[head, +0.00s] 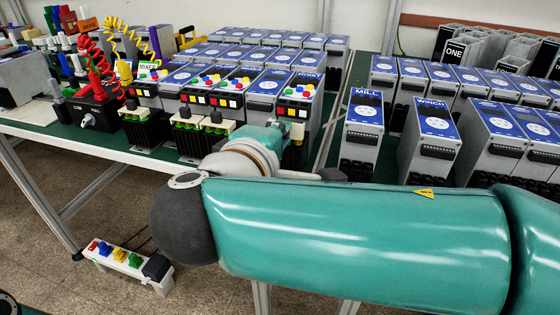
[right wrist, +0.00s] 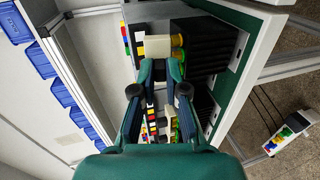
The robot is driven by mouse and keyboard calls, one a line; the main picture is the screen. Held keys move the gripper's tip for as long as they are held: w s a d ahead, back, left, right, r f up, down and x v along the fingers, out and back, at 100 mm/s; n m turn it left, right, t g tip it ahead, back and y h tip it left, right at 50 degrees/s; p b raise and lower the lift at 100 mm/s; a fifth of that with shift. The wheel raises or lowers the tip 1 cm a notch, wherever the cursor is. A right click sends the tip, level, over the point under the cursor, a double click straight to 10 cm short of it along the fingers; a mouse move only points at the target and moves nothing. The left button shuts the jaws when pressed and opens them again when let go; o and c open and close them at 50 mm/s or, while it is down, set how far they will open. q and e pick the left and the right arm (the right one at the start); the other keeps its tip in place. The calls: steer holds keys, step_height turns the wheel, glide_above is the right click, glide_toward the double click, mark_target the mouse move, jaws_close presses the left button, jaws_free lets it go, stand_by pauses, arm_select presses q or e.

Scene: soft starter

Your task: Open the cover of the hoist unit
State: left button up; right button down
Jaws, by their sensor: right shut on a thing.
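The hoist unit (head: 311,77) stands at the right end of the front row on the left table, with its name on a blue top. Its face carries coloured buttons, with a dark block below. A cream cover piece (head: 297,129) shows low on its front; it also shows in the right wrist view (right wrist: 157,46). My right gripper (right wrist: 160,68) is shut on this piece, its fingertips at the piece's near edge. In the head view my right forearm and wrist hide most of the gripper and the unit's lower front. My left gripper is not in view.
Similar units stand close to the left, including the mixer (head: 149,66). The mill (head: 364,125) and winch (head: 430,130) units stand on the right table. Coiled cables rise at the far left.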

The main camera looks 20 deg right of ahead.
steer(key=t+h+b, duration=0.1)
steer(key=t+b, duration=0.1)
steer(key=b, duration=0.2)
steer(key=f+t+h+b, duration=0.1)
steer(key=b, duration=0.2)
steer(key=f+t+h+b, duration=0.1)
steer(key=t+b, duration=0.1)
steer(key=b, duration=0.2)
steer(key=shift+s+a+f+t+h+b, duration=0.2)
steer(key=shift+s+t+h+b, duration=0.1)
steer(key=shift+h+b, duration=0.1)
steer(key=c, duration=1.2)
jaws_free()
steer(key=shift+r, duration=0.1)
steer(key=shift+r, duration=0.2)
step_height(320, 180, up, 10)
steer(key=shift+f, duration=0.15)
